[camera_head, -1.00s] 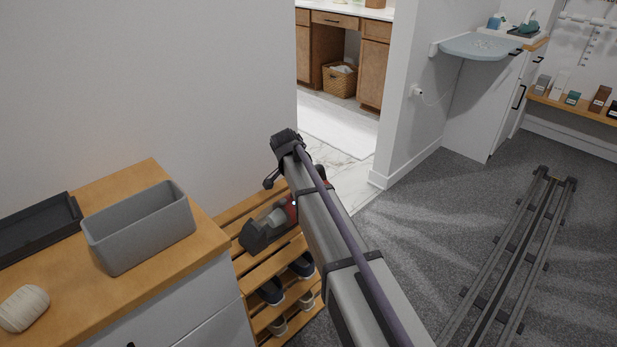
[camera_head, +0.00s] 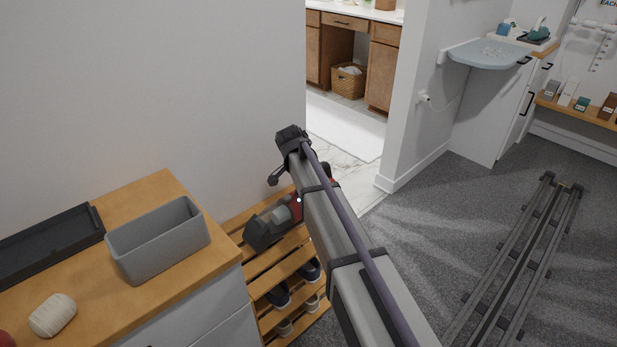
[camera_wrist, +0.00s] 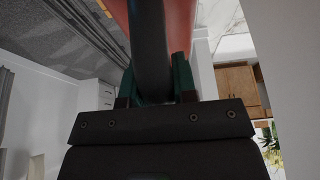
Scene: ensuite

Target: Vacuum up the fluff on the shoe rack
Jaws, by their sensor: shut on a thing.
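A handheld vacuum (camera_head: 285,213) with a dark nozzle, a clear bin and a red body is at the top of the slatted wooden shoe rack (camera_head: 270,264). I cannot tell whether its nozzle touches the slats. In the wrist view, the green-tipped fingers of my gripper (camera_wrist: 154,78) are shut around the dark handle of the vacuum (camera_wrist: 150,40), with its red body beyond. In the head view my arm covers the gripper and part of the rack. I cannot make out any fluff on the visible slats.
A wooden-topped cabinet (camera_head: 180,262) adjoins the rack on the left, bearing a grey bin (camera_head: 150,262), a dark tray (camera_head: 45,246) and a cream roll (camera_head: 52,315). Shoes (camera_head: 279,294) stand on the lower shelves. A wall rises behind. Grey carpet to the right carries floor rails (camera_head: 520,255).

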